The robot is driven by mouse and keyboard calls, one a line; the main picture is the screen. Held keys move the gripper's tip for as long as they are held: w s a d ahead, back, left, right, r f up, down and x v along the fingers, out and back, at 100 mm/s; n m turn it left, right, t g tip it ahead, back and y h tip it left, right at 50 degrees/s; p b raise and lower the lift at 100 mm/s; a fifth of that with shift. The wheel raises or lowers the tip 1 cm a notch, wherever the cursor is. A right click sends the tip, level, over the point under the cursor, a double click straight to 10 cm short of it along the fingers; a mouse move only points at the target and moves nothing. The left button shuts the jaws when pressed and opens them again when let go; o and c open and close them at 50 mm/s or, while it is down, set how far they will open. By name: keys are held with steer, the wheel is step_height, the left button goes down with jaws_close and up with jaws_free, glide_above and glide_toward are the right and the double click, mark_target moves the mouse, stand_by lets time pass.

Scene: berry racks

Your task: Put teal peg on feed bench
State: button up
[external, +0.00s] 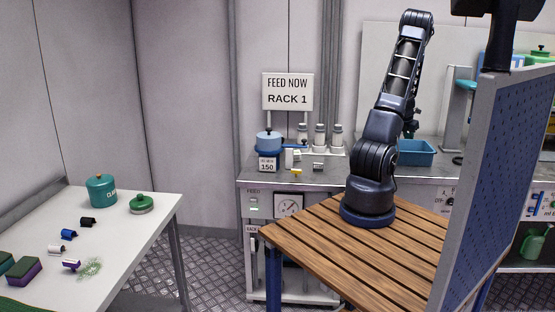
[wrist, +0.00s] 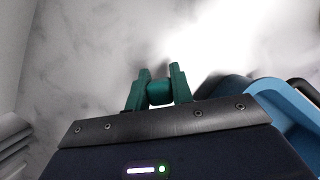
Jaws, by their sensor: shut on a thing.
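My gripper (wrist: 158,84) is shut on the teal peg (wrist: 159,93), a small dark teal rounded piece showing between its green fingers in the wrist view. In the external view my arm stands upright on the wooden slatted table, and its end (external: 409,128) hangs behind the arm, in front of the back wall and close to a blue bin. The peg cannot be made out there. The feed bench (external: 252,178) is the grey-topped bench behind the wooden table, under the "FEED NOW RACK 1" sign.
A light blue bin (external: 416,153) stands on the bench right of my arm; it also shows in the wrist view (wrist: 262,88). A blue pot (external: 269,141), white bottles and small pegs stand on the bench's left part. A blue perforated panel (external: 478,190) rises at the right.

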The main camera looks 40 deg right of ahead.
steer(key=shift+f, duration=1.45)
steer(key=shift+f, duration=0.15)
steer(key=o, duration=0.9)
